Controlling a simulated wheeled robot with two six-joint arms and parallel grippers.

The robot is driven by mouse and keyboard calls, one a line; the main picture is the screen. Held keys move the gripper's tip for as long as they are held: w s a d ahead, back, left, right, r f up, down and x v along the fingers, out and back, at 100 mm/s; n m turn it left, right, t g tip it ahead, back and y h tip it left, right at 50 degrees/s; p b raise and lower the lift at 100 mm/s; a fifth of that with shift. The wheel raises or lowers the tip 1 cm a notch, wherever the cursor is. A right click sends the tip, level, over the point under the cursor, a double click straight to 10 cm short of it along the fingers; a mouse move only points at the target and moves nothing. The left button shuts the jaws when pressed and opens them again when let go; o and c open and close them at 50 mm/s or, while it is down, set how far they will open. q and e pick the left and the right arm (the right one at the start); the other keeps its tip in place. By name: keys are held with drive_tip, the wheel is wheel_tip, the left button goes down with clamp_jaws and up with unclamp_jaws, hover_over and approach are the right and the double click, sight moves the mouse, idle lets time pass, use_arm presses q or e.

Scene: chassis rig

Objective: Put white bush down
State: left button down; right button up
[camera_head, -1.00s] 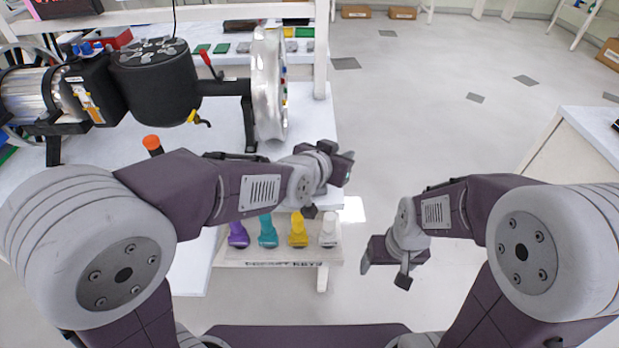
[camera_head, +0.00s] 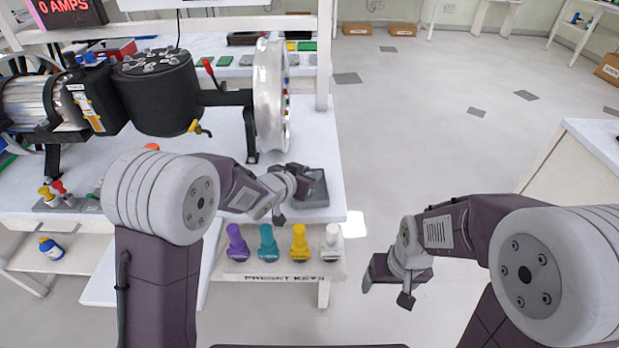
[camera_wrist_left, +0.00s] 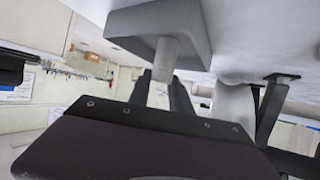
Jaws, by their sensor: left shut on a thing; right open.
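In the left wrist view my left gripper (camera_wrist_left: 165,90) is shut on a pale upright piece, the white bush (camera_wrist_left: 166,60), whose end meets a grey block (camera_wrist_left: 160,22). Whether the bush is seated in the block or only touches it, I cannot tell. In the head view my left gripper (camera_head: 296,176) is beside the grey block (camera_head: 316,190) at the table's front right corner, and it hides the bush. My right gripper (camera_head: 388,288) is open and empty, hanging right of the table over the floor.
The white table (camera_head: 225,150) carries a black motor (camera_head: 157,95) and a silver wheel (camera_head: 270,95) behind my left gripper. Below the table front, a shelf labelled preset keys (camera_head: 285,278) holds purple, teal, yellow and white keys (camera_head: 332,240).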

use_arm(q)
drive_tip(key=shift+f, duration=0.15)
drive_tip(key=c, duration=1.2)
unclamp_jaws()
drive_tip(key=shift+o, duration=0.2)
drive_tip(key=shift+s+r, duration=0.15)
drive_tip(key=shift+r, duration=0.3)
drive_tip(key=p+v, duration=0.3)
drive_tip(key=v, duration=0.8)
drive_tip(key=shift+s+a, duration=0.25)
drive_tip(key=shift+s, duration=0.05)
